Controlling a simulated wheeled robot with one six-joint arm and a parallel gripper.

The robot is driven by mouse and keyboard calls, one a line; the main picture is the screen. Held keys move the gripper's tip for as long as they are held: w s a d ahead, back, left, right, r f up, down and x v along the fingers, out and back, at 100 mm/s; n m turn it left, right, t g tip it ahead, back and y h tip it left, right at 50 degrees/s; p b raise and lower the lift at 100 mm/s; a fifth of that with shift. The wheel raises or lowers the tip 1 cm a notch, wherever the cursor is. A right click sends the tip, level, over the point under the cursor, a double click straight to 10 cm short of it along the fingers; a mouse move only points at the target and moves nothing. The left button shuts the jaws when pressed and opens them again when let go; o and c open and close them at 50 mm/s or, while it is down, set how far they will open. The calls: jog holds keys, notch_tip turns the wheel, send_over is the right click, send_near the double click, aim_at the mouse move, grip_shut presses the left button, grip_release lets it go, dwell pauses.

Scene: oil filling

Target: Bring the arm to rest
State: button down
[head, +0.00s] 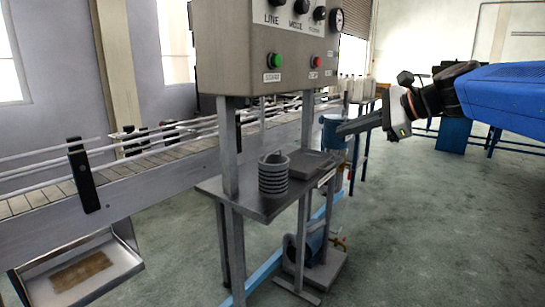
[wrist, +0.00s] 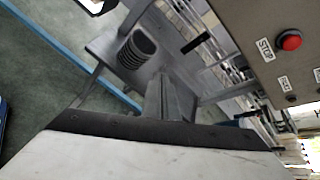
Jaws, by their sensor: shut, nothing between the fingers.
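My gripper (head: 341,131) is at the end of my blue arm, which reaches in from the right in the head view. It points left, toward the control stand, and hangs in the air right of the small shelf. Its fingers are together and hold nothing. In the wrist view the closed fingers (wrist: 165,92) project over the grey shelf area. I cannot tell the exact gap between the fingertips and the stand.
The control panel (head: 262,88) has green and red buttons. Its shelf (head: 240,203) carries a ribbed grey cup (head: 273,180) and a shallow tray (head: 310,164). A conveyor (head: 150,180) runs behind. A blue container (head: 333,132) is near the gripper.

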jog(key=s+d+f+n+g+h, duration=0.1)
jog(key=s+d+f+n+h, duration=0.2)
jog(key=s+f+n, duration=0.3)
jog(key=s+d+f+n+h, duration=0.3)
jog(key=s+f+n, duration=0.3)
jog(key=s+f, duration=0.7)
jog(key=s+d+f+n+g+h, duration=0.1)
jog(key=s+d+f+n+h, duration=0.2)
jog(key=s+f+n, duration=0.3)
jog(key=s+f+h, duration=0.1)
jog(key=s+f, duration=0.2)
jog(key=f, duration=0.3)
jog(key=shift+s+d+f+g, duration=0.15)
jog(key=shift+s+d+g, duration=0.15)
jog(key=shift+s+d, duration=0.05)
jog(key=shift+d, duration=0.1)
